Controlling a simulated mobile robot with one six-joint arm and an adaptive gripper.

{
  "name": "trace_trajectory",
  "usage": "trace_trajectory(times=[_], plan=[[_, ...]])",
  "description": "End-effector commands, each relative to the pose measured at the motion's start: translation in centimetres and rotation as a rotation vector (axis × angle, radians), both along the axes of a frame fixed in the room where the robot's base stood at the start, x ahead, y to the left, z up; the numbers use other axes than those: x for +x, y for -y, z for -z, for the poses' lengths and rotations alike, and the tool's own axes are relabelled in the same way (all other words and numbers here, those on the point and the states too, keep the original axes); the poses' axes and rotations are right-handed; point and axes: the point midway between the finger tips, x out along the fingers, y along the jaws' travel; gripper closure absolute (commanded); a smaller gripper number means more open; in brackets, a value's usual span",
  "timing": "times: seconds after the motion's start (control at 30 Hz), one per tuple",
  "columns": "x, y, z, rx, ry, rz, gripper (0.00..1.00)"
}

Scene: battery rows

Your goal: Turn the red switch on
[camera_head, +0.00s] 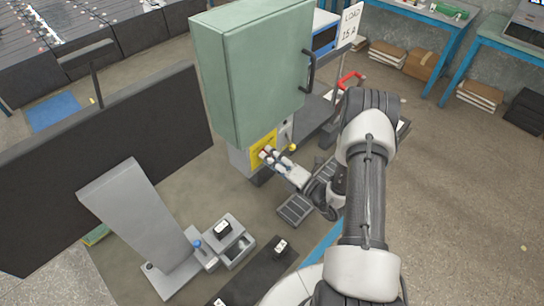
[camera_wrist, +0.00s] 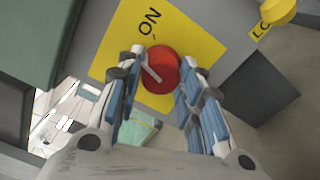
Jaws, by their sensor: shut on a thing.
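The red switch (camera_wrist: 165,72) is a round red knob with a pale pointer line across it, set on a yellow plate (camera_wrist: 195,42) in the wrist view. The word ON is printed on the plate above the knob. The pale line slants toward the upper left, not straight at the word. My gripper (camera_wrist: 161,64) has one finger on each side of the knob and is shut on it. In the head view my gripper (camera_head: 270,155) is at the yellow plate (camera_head: 264,145) low on the green cabinet, and hides most of the knob.
The green cabinet (camera_head: 245,75) with a dark handle stands above the plate. A yellow knob (camera_wrist: 277,10) is to the right of the plate. A grey stand (camera_head: 135,215) is at the lower left.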

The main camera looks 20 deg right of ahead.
Motion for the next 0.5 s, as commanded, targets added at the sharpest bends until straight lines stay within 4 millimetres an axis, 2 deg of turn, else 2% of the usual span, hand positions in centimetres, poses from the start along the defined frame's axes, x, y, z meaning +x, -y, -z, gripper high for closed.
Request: trace_trajectory(times=[0.5], plan=[[-0.02,-0.01,-0.11,0.391,-0.16,0.0,0.9]])
